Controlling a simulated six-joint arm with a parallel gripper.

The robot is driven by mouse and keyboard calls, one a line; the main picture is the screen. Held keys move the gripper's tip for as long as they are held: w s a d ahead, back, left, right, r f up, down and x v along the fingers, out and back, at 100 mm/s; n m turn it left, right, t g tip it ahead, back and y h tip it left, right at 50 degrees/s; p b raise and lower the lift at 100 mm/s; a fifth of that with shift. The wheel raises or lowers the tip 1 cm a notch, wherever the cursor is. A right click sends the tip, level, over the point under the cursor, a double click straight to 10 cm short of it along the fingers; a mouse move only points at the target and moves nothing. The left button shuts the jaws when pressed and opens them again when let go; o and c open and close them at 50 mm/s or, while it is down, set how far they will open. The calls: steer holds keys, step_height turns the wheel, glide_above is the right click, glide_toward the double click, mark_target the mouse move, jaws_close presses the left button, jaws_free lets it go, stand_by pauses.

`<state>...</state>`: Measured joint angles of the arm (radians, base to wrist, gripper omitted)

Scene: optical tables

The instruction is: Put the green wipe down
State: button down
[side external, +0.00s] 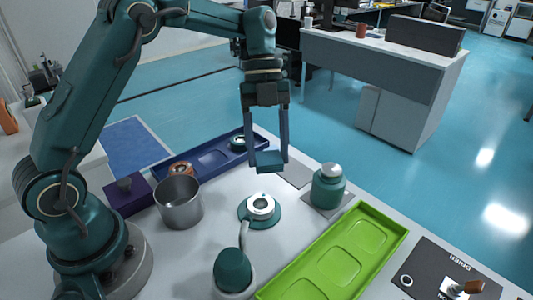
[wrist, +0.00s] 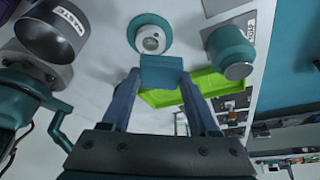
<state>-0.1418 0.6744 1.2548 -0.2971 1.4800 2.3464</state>
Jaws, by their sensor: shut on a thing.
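The wipe, a small teal-green block (side external: 268,162), is held between the two fingers of my gripper (side external: 268,157). The gripper is shut on it and points down, with the wipe above the white table and apart from it. In the wrist view the wipe (wrist: 163,72) spans both fingertips. A bright green tray (side external: 342,254) with several shallow recesses lies at the front right; it also shows behind the wipe in the wrist view (wrist: 205,82). A dark blue tray (side external: 212,156) lies at the back left of the table.
A teal round fitting with a metal ring (side external: 260,207) stands below the gripper. A teal jar with a silver cap (side external: 328,187) is to its right. A metal cup (side external: 180,203), a purple box (side external: 125,195) and a spouted teal bottle (side external: 233,270) stand left and front. A grey square (side external: 294,175) lies bare.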

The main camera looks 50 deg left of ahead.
steer(key=w+a+n+t, duration=0.3)
steer(key=w+a+n, duration=0.25)
steer(key=n, duration=0.25)
steer(key=n+t, duration=0.1)
steer(key=n, duration=0.2)
glide_above(302, 175)
steer(key=a, duration=0.1)
steer(key=f, duration=0.5)
steer(key=shift+s+a+f, duration=0.2)
steer(key=shift+s+f, duration=0.1)
steer(key=shift+f, duration=2)
steer(key=shift+f, duration=0.2)
steer(key=shift+c, duration=0.8)
jaws_free()
steer(key=shift+r, duration=0.1)
